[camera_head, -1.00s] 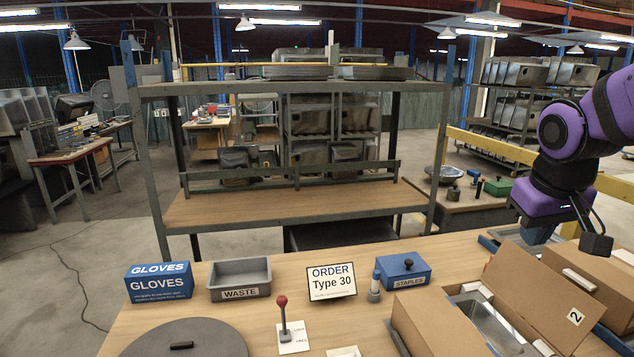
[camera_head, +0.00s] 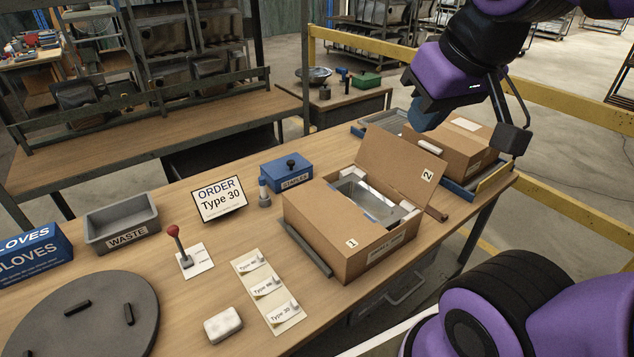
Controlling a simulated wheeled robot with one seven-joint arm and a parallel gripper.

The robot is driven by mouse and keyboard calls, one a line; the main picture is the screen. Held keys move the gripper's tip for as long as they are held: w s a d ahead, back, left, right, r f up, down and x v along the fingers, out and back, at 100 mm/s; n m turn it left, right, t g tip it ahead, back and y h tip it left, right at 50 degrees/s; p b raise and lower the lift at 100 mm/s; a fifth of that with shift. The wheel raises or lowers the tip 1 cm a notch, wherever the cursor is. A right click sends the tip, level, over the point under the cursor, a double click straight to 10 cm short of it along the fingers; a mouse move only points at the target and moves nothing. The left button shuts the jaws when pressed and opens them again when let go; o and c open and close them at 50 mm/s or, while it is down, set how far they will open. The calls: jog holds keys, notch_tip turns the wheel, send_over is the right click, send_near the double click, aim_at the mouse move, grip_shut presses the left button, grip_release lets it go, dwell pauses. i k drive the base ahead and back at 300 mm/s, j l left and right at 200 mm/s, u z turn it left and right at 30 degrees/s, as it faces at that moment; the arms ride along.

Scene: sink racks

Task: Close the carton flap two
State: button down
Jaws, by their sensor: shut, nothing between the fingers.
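The open carton (camera_head: 348,255) stands on the wooden bench, right of the middle. Its flap two (camera_head: 403,168), marked "2", stands up and leans back on the far right side. Flap one (camera_head: 318,222), marked "1", lies folded over the left part of the top. A metal sink (camera_head: 368,198) with white padding shows inside through the open half. My gripper (camera_head: 430,118) is behind and above flap two, in front of a second carton. It is shut and empty; its dark fingers show only partly. I cannot tell whether it touches the flap.
A second, closed carton (camera_head: 458,145) sits in a blue tray at the back right. A blue staples box (camera_head: 286,172), an order sign (camera_head: 219,199), a red-knobbed lever (camera_head: 176,240) and a waste bin (camera_head: 122,222) stand to the left. A yellow rail (camera_head: 540,100) runs behind.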

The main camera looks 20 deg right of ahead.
aim_at(415, 172)
jog(key=i+l, duration=0.1)
jog(key=l, duration=0.55)
jog(key=i+l, duration=0.1)
jog(key=l, duration=0.55)
jog(key=i+l, duration=0.1)
jog(key=l, duration=0.6)
